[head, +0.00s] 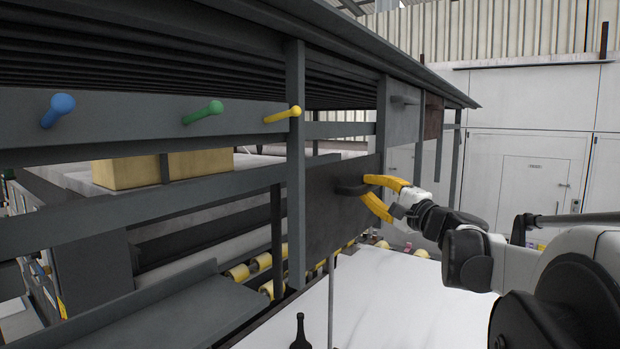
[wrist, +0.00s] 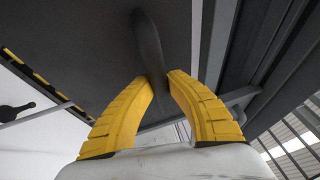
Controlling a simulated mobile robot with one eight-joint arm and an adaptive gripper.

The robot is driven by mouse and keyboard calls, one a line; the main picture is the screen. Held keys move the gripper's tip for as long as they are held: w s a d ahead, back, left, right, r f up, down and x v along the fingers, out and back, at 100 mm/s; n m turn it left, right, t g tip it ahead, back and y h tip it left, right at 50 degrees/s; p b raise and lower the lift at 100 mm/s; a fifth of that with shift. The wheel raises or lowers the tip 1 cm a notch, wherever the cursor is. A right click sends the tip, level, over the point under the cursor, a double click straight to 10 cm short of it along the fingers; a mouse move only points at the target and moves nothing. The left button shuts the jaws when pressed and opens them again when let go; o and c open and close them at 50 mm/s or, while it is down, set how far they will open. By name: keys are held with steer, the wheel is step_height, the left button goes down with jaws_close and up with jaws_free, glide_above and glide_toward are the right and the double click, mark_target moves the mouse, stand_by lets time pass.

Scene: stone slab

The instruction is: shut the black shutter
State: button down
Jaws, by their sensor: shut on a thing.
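The black shutter (head: 325,222) is a dark flat panel between grey posts, right of the middle in the head view. Its dark face also fills the upper left of the wrist view (wrist: 85,40). A black handle (head: 350,188) stands out from its face, and it shows as a dark bar in the wrist view (wrist: 149,45). My gripper (head: 366,191) has its two yellow fingers closed around the handle, one on each side, also in the wrist view (wrist: 161,82). Left of the shutter the frame is open, with the inside visible.
Blue (head: 58,108), green (head: 204,112) and yellow (head: 283,115) pegs stick out of the upper grey rail. A grey post (head: 295,160) stands just left of the shutter. Yellow rollers (head: 240,272) and a beige block (head: 130,172) lie inside. A dark bottle (head: 300,335) shows below.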

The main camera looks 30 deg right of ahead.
steer(key=shift+f+b, duration=0.3)
steer(key=shift+f, duration=0.6)
steer(key=shift+s, duration=0.1)
steer(key=c, duration=1.3)
jaws_free()
steer(key=shift+f, duration=0.1)
steer(key=shift+w, duration=0.2)
steer(key=shift+s, duration=0.2)
steer(key=s+f, duration=0.2)
steer(key=s, duration=0.9)
steer(key=shift+s, duration=0.25)
